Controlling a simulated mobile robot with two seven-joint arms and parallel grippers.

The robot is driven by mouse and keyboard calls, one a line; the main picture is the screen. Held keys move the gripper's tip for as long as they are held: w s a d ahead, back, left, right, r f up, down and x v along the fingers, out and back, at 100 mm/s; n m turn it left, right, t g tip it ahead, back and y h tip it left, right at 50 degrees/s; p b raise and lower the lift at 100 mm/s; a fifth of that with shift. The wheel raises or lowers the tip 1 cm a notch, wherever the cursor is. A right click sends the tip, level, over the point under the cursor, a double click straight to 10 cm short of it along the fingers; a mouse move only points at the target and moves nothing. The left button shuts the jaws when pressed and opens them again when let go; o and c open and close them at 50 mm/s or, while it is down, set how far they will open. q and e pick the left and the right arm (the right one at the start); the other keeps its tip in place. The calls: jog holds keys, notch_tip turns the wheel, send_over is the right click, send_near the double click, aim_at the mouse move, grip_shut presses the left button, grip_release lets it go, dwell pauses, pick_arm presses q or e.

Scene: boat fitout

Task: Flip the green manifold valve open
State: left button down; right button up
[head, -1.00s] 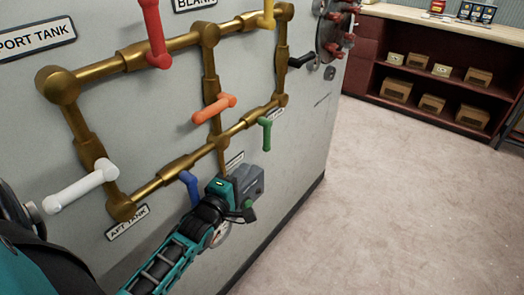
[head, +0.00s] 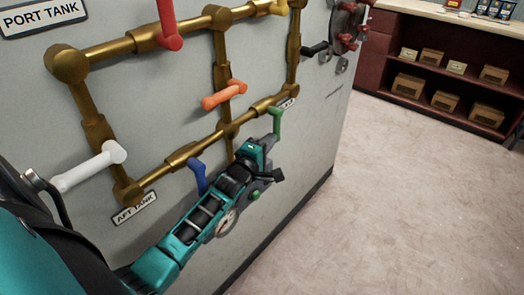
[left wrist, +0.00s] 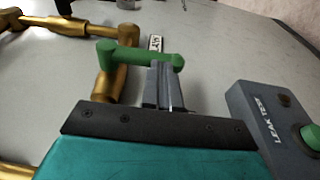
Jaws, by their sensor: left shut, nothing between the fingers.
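The green manifold valve handle (head: 277,120) is at the lower right of the brass pipework. In the head view it hangs down from its pivot. In the left wrist view the green handle (left wrist: 140,54) lies across the picture, its free end at the right. My left gripper (head: 256,150) is just below the handle in the head view. Its closed fingers (left wrist: 166,85) are at the handle's free end in the wrist view, with nothing between them. I cannot tell whether they touch it. My right gripper is not in view.
Blue (head: 197,176), orange (head: 222,95), white (head: 90,167) and red (head: 167,22) handles stick out from the panel nearby. A grey leak test box (left wrist: 262,125) with a green button is right of the fingers. The carpet (head: 400,200) is clear.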

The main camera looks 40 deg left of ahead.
pick_arm(q)
jog(key=shift+w, duration=0.3)
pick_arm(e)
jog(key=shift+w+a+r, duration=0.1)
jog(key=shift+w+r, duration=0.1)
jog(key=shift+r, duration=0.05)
